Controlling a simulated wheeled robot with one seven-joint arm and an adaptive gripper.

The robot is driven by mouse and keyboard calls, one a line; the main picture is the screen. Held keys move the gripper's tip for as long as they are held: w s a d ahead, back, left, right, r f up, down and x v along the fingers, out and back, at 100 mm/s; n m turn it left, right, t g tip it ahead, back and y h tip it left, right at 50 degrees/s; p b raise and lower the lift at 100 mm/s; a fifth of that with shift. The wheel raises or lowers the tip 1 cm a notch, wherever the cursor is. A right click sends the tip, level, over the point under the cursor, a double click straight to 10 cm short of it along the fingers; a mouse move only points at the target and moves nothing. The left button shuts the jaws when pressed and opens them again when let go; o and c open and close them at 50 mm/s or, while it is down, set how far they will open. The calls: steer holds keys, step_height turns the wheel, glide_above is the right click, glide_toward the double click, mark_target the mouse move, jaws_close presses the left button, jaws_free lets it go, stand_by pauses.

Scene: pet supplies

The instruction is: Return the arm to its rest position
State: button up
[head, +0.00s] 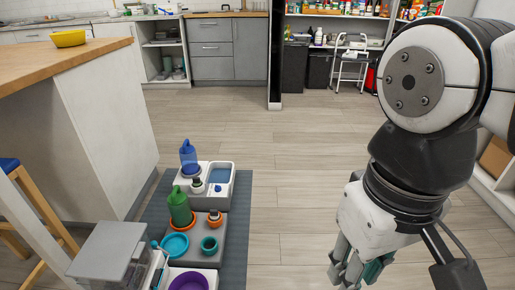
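My arm (425,140) hangs down the right side of the head view, its upper housing large and close to the camera. My gripper (352,274) points downward at the bottom edge, over the floor to the right of the dark mat. Its grey fingers are partly cut off by the frame. A teal-green patch shows at the fingers; I cannot tell whether it is part of the gripper or a thing held. Whether the fingers are open or shut is unclear.
A dark mat (237,235) at lower left bears pet bowls and bottles, including a green bottle (179,207) and a blue bottle (188,154). A wood-topped counter (95,130) stands left, shelves right. The wood floor (290,170) between mat and arm is clear.

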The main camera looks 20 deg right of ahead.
steer(key=shift+s, duration=0.55)
stand_by(0.4)
step_height(320, 180, up, 36)
steer(key=t+p, duration=0.4)
steer(key=p, duration=3)
steer(key=shift+d+n, duration=0.15)
steer(key=shift+n, duration=0.15)
steer(key=shift+w, duration=0.1)
